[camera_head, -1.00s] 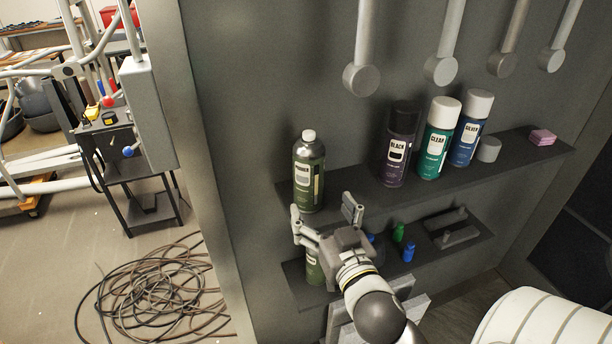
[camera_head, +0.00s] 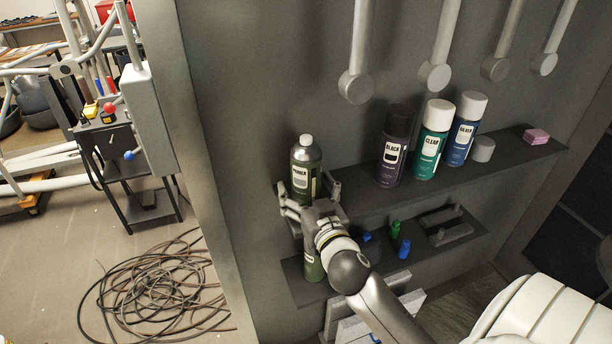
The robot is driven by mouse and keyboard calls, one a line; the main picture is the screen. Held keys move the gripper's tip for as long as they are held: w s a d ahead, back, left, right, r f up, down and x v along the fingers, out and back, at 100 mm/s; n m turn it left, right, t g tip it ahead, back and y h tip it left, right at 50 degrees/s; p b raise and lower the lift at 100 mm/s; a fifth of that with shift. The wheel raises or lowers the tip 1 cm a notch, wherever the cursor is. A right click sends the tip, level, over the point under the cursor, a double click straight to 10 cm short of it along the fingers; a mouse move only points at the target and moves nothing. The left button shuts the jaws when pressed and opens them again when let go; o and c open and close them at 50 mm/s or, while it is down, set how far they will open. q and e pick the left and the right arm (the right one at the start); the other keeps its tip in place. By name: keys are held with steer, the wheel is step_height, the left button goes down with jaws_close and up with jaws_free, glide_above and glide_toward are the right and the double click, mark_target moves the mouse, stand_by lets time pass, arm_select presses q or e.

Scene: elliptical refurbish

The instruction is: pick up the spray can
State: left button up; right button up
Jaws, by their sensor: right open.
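My right gripper (camera_head: 308,193) is open, with one finger on each side of the lower part of this can. The gripper body hides the can's base, and I cannot tell whether the fingers touch it. Farther right on the same shelf stand a black spray can (camera_head: 393,148), a teal CLEAR can (camera_head: 431,142) and a blue SILVER can (camera_head: 465,132). My left gripper is out of view.
The upper shelf (camera_head: 360,192) also holds a grey cap (camera_head: 483,150) and a pink block (camera_head: 536,136). On the lower shelf are another green can (camera_head: 313,266), a green bottle (camera_head: 395,229) and a blue bottle (camera_head: 404,249). Grey rods hang above. Coiled cable (camera_head: 165,295) lies on the floor.

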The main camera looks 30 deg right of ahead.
mark_target(300, 164)
steer(key=shift+c, duration=0.5)
steer(key=c, duration=1.1)
steer(key=shift+r, duration=0.1)
steer(key=shift+c, duration=0.2)
steer(key=shift+r, duration=0.5)
step_height(300, 164, up, 3)
steer(key=shift+s+a+f, duration=0.1)
steer(key=shift+s+f, duration=0.05)
steer(key=shift+f, duration=0.05)
steer(key=s+a+r, duration=0.1)
steer(key=r, duration=0.1)
steer(key=s+a+r, duration=0.2)
steer(key=r, duration=0.1)
steer(key=shift+s+r+b, duration=0.35)
steer(key=s+a+r+p, duration=0.3)
steer(key=s+a+p, duration=0.3)
steer(key=p, duration=0.4)
steer(key=shift+s+r, duration=0.35)
steer(key=shift+s, duration=0.05)
steer(key=shift+d, duration=0.1)
